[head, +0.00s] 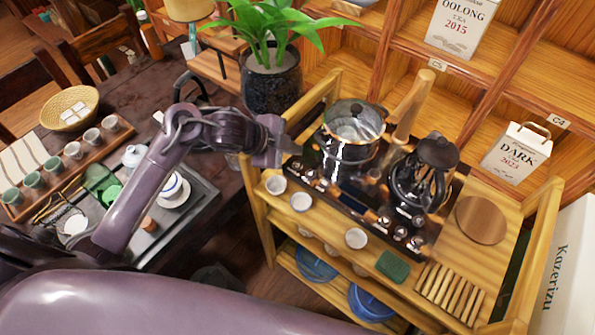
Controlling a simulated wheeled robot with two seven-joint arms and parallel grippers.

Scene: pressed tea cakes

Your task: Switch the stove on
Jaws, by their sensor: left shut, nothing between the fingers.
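The stove (345,195) is a dark, glossy two-burner unit on top of the wooden cart. A glass-lidded pot (351,130) stands on its left burner and a dark kettle (425,172) on its right one. Small round knobs (399,233) line its front edge; their settings are too small to read. My left gripper (292,150) is shut and empty beside the stove's left end, close to the knobs there. I cannot tell whether it touches the stove. My right gripper is out of view.
White cups (301,202), a green block (392,266) and a slatted wooden rack (449,291) sit on the cart's front. A potted plant (272,82) stands behind my left gripper. A wooden shelf with tea bags is behind. A tea table (213,212) is at left.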

